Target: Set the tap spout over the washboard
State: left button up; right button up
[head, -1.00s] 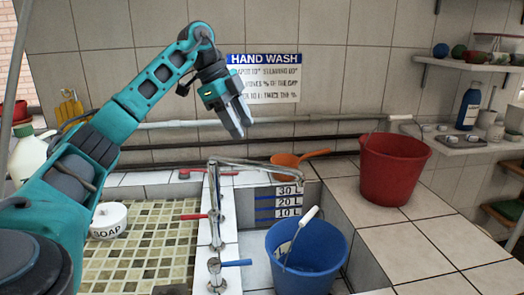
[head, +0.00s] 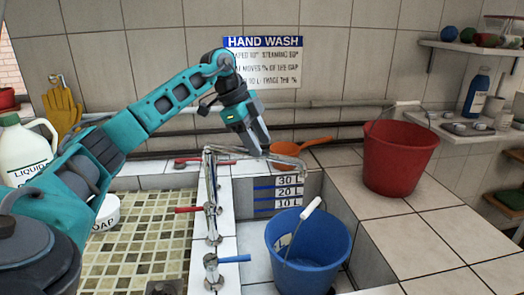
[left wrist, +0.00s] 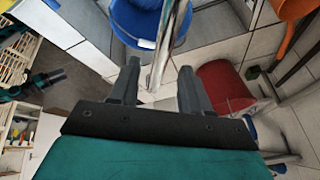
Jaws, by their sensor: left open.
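The silver tap spout (head: 258,160) runs from its upright pipe to the right, and its tip hangs over the right basin, above the blue bucket. My left gripper (head: 262,148) is open, pointing down close to the spout. In the left wrist view the spout (left wrist: 167,45) runs between the two fingers of my left gripper (left wrist: 157,82); I cannot tell whether they touch it. I cannot make out a washboard in either view. A dark teal part at the left of the wrist view looks like my right arm (left wrist: 40,84), but its jaw is unclear.
The blue bucket (head: 308,250) stands in the right basin. An orange dipper (head: 287,149) lies behind the spout. A red bucket (head: 396,160) stands on the right ledge. Red (head: 190,210) and blue (head: 234,259) tap handles stick out along the divider. The left mosaic basin (head: 140,240) is largely clear.

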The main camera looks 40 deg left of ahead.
pick_arm(q)
jog(key=shift+x, duration=1.35)
jog(key=shift+r, duration=0.1)
jog(key=shift+c, duration=0.3)
grip_shut()
